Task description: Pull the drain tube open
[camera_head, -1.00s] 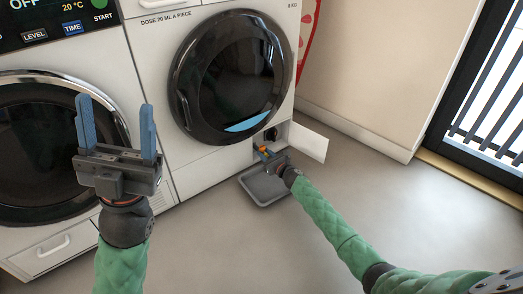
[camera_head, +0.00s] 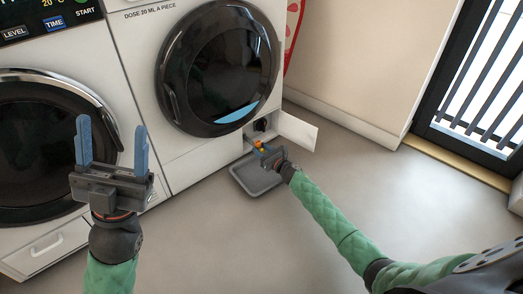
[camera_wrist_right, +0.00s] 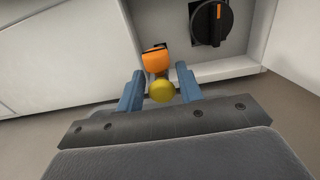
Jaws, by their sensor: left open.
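The drain tube, with an orange part (camera_wrist_right: 156,61) and a rounded yellow end (camera_wrist_right: 162,91), sticks out of the low service opening of the right machine. The orange part also shows in the head view (camera_head: 258,144). My right gripper (camera_wrist_right: 160,80) has its blue fingers closed in on either side of the tube, spaced far narrower than my left gripper's, and appears shut on it. The exact contact is partly hidden. In the head view my right gripper (camera_head: 265,152) is just outside the opening. My left gripper (camera_head: 112,140) is open and empty in front of the left machine.
A grey tray (camera_head: 255,182) lies on the floor below the opening. The small white flap (camera_head: 298,131) stands open to the right. A black knob (camera_wrist_right: 211,22) with an orange mark sits inside the opening. Floor to the right is clear.

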